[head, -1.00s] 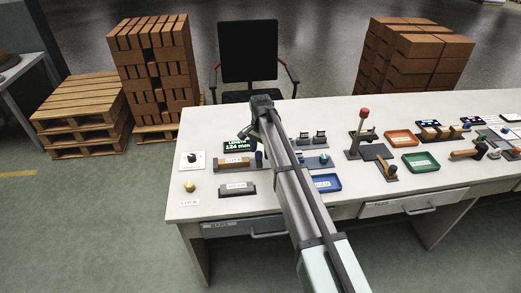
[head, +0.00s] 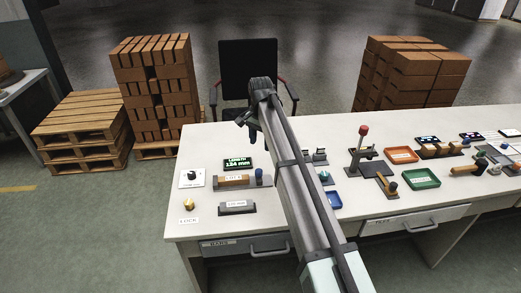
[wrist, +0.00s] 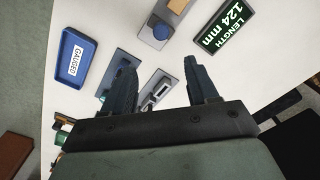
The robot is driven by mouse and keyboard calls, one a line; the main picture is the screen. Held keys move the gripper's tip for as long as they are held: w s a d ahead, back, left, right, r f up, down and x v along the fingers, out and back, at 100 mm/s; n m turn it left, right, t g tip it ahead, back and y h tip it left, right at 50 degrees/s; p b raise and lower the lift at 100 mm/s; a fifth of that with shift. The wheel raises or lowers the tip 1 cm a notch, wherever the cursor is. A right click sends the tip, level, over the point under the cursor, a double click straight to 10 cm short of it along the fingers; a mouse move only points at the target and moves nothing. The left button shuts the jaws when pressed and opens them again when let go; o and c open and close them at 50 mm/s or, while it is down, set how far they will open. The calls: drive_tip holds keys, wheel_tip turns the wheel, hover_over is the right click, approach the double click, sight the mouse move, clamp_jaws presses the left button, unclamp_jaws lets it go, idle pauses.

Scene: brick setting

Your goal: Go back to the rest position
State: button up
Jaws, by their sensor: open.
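My gripper (head: 246,124) is raised above the back left part of the white table, near the black chair. In the wrist view my gripper (wrist: 155,88) shows two dark fingers spread apart with nothing held between them. The table lies below, with the length display (head: 237,162) reading 124 mm; the display also shows in the wrist view (wrist: 224,25). A wooden block sits in a gauge fixture (head: 238,180) just in front of the display. The blue "gauged" tray (wrist: 76,58) is to the left in the wrist view, partly hidden by my arm in the head view.
A black knob (head: 191,177), a brass button (head: 188,204) and a grey labelled block (head: 236,208) stand at the table's left. A red-topped lever (head: 361,146), an orange tray (head: 401,155) and a green tray (head: 420,179) are to the right. The black chair (head: 248,70) stands behind.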

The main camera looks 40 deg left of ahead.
drive_tip(key=shift+r, duration=0.55)
